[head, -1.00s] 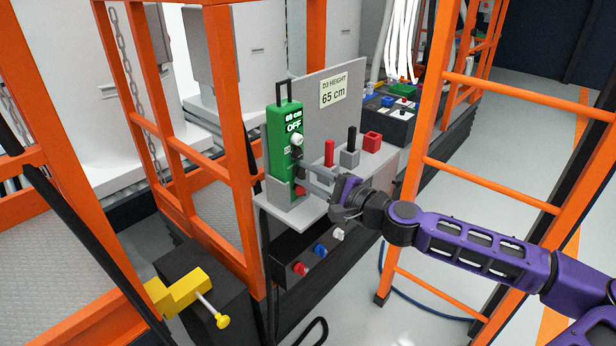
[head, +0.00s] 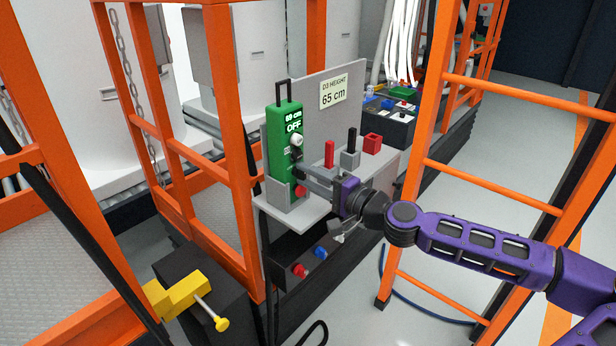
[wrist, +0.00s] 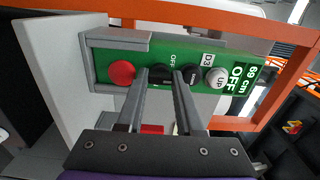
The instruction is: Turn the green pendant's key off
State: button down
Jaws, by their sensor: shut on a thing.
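The green pendant (head: 283,140) stands upright in a grey holder on the grey shelf. Its screen reads 69 cm and OFF. In the wrist view the pendant (wrist: 109,53) lies sideways, with a red button (wrist: 122,73), a white UP button (wrist: 217,77) and a black button (wrist: 190,74) between them. The dark key (wrist: 160,74), beside a small OFF label, sits between my fingertips. My gripper (head: 303,170) reaches the pendant's face from the right and is shut on the key; the fingers partly hide it.
A grey panel with a 65 cm sign (head: 333,93) stands behind. Red (head: 329,153) and black handles and a red box (head: 372,142) share the shelf. Orange rails (head: 240,150) and an orange ladder (head: 480,172) flank the arm. A yellow clamp (head: 180,292) is at lower left.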

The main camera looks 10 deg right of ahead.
jog(key=c, duration=0.5)
grip_release()
jog(key=shift+c, duration=0.2)
